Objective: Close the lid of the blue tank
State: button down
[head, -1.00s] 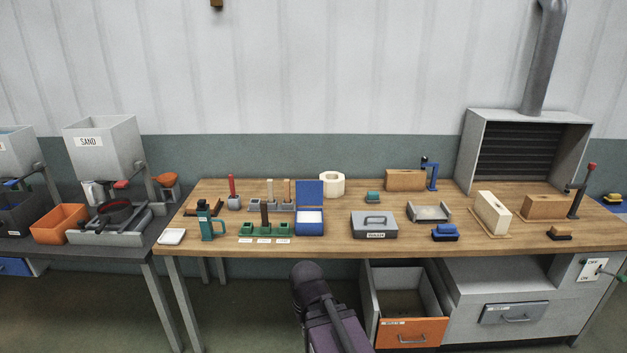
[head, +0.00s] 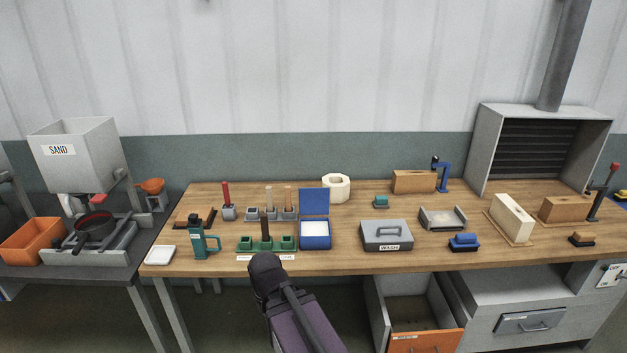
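The blue tank (head: 315,243) stands on the wooden bench, left of its middle. Its blue lid (head: 314,202) is open and stands upright at the back edge. A white surface shows inside the tank. My arm shows at the bottom of the head view, in front of the bench and a little left of the tank. Its fingertips cannot be made out, so the gripper's state is hidden.
A grey lidded box (head: 386,236) stands to the right of the tank. A white hexagonal block (head: 336,187) is behind. An orange-fronted drawer (head: 425,342) hangs open below the bench.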

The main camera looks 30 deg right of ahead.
aim_at(312, 201)
jog(key=z, duration=0.3)
jog(key=i, duration=1.1)
jog(key=z, duration=0.5)
